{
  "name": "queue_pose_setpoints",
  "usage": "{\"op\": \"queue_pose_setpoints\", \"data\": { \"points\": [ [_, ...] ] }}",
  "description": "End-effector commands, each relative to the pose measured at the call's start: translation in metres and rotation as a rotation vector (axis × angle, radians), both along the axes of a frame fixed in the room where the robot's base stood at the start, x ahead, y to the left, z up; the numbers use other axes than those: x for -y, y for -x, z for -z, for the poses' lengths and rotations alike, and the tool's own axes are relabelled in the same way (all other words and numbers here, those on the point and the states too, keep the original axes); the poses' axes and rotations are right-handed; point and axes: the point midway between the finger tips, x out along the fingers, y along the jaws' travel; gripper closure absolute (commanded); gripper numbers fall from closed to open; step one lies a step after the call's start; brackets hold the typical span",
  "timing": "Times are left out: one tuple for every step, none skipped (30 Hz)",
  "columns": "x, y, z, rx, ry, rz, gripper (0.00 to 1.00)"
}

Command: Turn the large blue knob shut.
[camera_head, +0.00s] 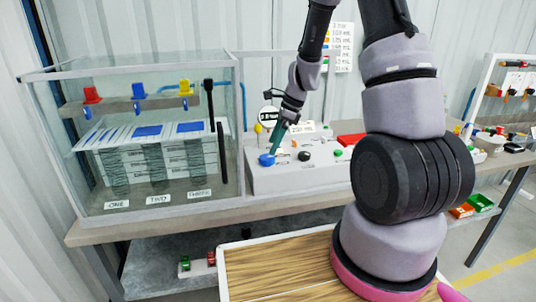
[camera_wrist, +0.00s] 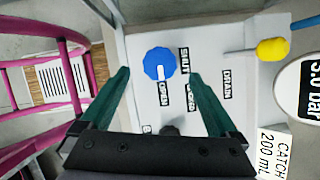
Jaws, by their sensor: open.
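The large blue knob (camera_head: 266,160) sits on the left end of the grey panel box. In the wrist view the blue knob (camera_wrist: 158,62) has a scalloped rim and a white mark pointing towards the OPEN label (camera_wrist: 163,95). The SHUT label (camera_wrist: 184,60) is to the right of the knob. My gripper (camera_wrist: 159,74) is open, with its green fingers on either side of the knob in that view. I cannot tell whether they touch it. In the head view my gripper (camera_head: 275,148) is pointed down just above and right of the knob.
A glass tank (camera_head: 140,140) stands left of the panel box (camera_head: 310,180). A black knob (camera_head: 304,156) and a green knob (camera_head: 337,153) are farther right. In the wrist view a yellow knob (camera_wrist: 272,49) and a gauge (camera_wrist: 302,85) are at right, and a pink frame (camera_wrist: 70,60) at left.

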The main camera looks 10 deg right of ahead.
Motion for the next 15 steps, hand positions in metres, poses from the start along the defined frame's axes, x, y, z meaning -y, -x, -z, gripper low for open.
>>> {"op": "queue_pose_setpoints", "data": {
  "points": [
    [-0.004,0.0,0.01,-0.004,-0.001,0.0,0.04],
    [-0.006,-0.001,0.015,-0.003,-0.001,0.0,0.04],
    [-0.008,-0.001,0.021,-0.004,-0.001,-0.001,0.04],
    [-0.01,-0.002,0.025,-0.003,0.0,0.0,0.04],
    [-0.012,-0.002,0.029,-0.002,0.0,0.0,0.04],
    [-0.014,-0.003,0.034,-0.003,-0.001,-0.001,0.04],
    [-0.015,-0.003,0.037,-0.002,0.0,-0.001,0.04],
    [-0.016,-0.004,0.039,-0.001,0.0,0.001,0.04],
    [-0.017,-0.004,0.042,-0.001,0.0,0.0,0.04],
    [-0.017,-0.004,0.044,0.0,0.0,0.0,0.04],
    [-0.018,-0.004,0.045,0.0,0.0,-0.001,0.04],
    [-0.019,-0.004,0.046,0.0,0.0,-0.001,0.04],
    [-0.019,-0.005,0.047,0.001,0.0,-0.001,0.04],
    [-0.019,-0.005,0.047,0.001,0.0,-0.001,0.04],
    [-0.019,-0.005,0.048,0.001,0.0,-0.001,0.04]
  ]
}}
